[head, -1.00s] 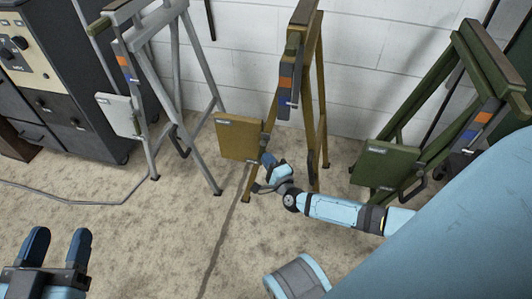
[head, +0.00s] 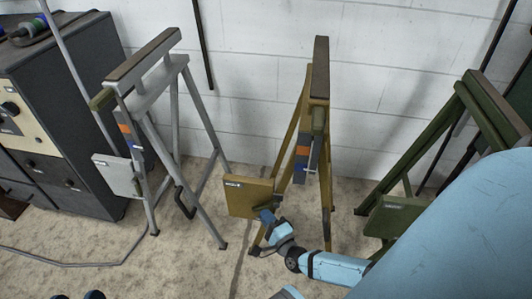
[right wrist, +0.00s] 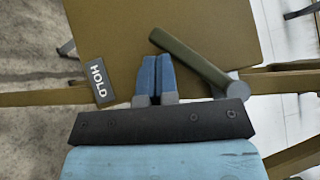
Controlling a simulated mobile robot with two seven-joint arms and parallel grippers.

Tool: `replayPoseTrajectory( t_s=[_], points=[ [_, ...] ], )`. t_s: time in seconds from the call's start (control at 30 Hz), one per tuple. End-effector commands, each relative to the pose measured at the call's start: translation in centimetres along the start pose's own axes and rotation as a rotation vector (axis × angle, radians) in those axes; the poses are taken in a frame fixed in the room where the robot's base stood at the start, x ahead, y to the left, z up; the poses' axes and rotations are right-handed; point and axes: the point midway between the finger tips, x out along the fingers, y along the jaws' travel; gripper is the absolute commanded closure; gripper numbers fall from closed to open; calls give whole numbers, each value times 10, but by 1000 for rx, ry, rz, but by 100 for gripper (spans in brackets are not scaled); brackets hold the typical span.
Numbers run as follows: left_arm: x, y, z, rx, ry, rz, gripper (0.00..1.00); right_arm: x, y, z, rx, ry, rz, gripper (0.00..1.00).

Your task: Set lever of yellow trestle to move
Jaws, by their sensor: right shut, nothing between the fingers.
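The yellow trestle (head: 318,85) stands upright in the middle of the head view, with a yellow plate (head: 245,197) low on its left side. In the right wrist view this plate (right wrist: 190,22) fills the upper middle. A lever (right wrist: 188,57) slants up and left from a round grey pivot. A dark label reading HOLD (right wrist: 97,82) lies left of my fingers. My right gripper (right wrist: 156,62) is shut and empty, its blue fingertips between label and lever, seemingly beside the lever. In the head view my right gripper (head: 266,216) is at the plate's lower right corner. My left gripper's (head: 77,296) separated tips show at the bottom edge.
A grey trestle (head: 150,75) stands to the left, next to a dark cabinet (head: 70,110). A green trestle (head: 440,110) stands to the right, partly hidden by my arm. A white block wall is close behind. A cable (head: 70,264) lies on the floor.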

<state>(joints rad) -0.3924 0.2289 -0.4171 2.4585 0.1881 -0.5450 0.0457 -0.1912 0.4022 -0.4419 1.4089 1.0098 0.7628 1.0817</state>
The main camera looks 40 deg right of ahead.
Motion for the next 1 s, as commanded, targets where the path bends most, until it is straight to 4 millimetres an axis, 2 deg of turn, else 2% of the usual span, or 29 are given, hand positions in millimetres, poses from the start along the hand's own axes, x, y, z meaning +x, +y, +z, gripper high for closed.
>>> replayPoseTrajectory(
  t_s=[0.33, 0.47, 0.63, 1.0],
  points=[
    [-4, 5, 7, -34, -22, 2, 45, 15, -9, 15, 3, 1, -2, 100],
    [-3, 4, 9, -17, -13, 0, 45, 20, -12, 20, 86, -2, -89, 100],
    [2, -2, 3, 45, 29, 0, 45, 24, -19, 25, 99, 0, -98, 100],
    [6, -15, -4, 190, 104, -4, 45, 31, -32, 31, 246, -1, -246, 100]
  ],
)
